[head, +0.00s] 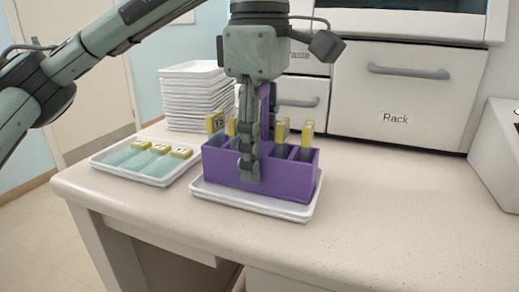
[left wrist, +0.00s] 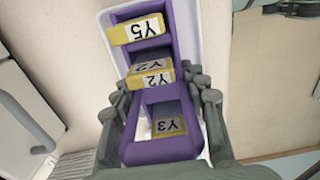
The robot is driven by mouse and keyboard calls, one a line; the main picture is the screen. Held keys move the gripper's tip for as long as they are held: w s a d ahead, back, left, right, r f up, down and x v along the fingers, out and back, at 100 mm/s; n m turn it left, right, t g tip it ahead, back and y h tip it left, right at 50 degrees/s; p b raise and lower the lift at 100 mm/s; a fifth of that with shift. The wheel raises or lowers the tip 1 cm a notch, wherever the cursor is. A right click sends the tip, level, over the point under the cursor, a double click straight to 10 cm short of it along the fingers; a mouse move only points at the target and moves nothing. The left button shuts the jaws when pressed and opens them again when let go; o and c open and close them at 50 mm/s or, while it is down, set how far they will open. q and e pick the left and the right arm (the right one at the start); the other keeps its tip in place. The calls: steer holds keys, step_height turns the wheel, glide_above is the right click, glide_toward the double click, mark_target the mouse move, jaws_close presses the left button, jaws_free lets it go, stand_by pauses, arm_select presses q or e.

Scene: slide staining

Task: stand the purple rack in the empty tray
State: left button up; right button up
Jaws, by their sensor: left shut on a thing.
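The purple rack (head: 285,180) is upright, with several yellow-tipped slides, one marked Y5 (left wrist: 138,29), standing in its slots. It is over the white tray (head: 258,205) at the counter's front, its base within the tray's outline. It looks to be in the tray, though I cannot tell whether it touches the floor. My left gripper (head: 249,165) comes down from above and is shut on the rack's middle, hiding part of it. In the left wrist view, the gripper's fingers lie on both sides of the rack (left wrist: 160,150). My right gripper is out of view.
Left of the rack, another white tray (head: 104,159) holds several yellow-tipped slides lying flat. A stack of white trays (head: 195,100) stands behind. A drawer marked Rack (head: 400,100) is at the back. The counter (head: 410,205) is clear on the right.

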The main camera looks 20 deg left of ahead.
mark_target(260, 85)
arm_select(q)
steer(key=shift+f, duration=0.2)
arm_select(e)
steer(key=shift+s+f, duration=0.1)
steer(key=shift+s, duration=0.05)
arm_select(q)
steer(key=o, duration=1.2)
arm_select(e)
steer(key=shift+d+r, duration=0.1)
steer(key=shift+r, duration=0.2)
arm_select(q)
steer(key=shift+r, duration=0.15)
steer(key=shift+r, duration=0.35)
step_height(260, 85, up, 11)
steer(key=p, duration=0.2)
steer(key=shift+f+p, duration=0.15)
steer(key=shift+p, duration=0.15)
steer(key=shift+r, duration=0.35)
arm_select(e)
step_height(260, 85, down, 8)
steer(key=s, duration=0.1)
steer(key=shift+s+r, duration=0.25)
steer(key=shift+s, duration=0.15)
